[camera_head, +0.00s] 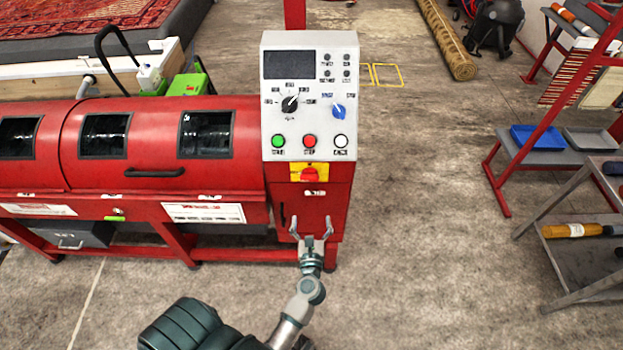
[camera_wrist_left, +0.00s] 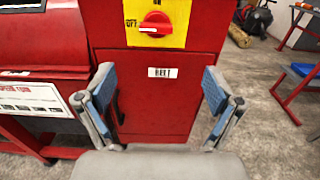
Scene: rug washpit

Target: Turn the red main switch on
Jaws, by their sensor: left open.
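The red main switch (camera_head: 309,175) is a rotary knob on a yellow plate, on the red cabinet below the grey control panel. In the left wrist view the red knob (camera_wrist_left: 155,24) shows at the top, its handle lying level with its white mark toward the word OFF at the left. My left gripper (camera_head: 311,226) is open and empty in front of the cabinet, below the switch. In the wrist view its two blue-padded fingers (camera_wrist_left: 157,90) stand wide apart below the switch, apart from it. My right gripper is not in view.
The control panel (camera_head: 309,100) above has green, red and white buttons and black and blue dials. The red machine (camera_head: 153,145) extends left. A dark cabinet handle (camera_wrist_left: 117,105) is near the left finger. Open floor (camera_head: 430,220) lies right, before the shelves (camera_head: 580,250).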

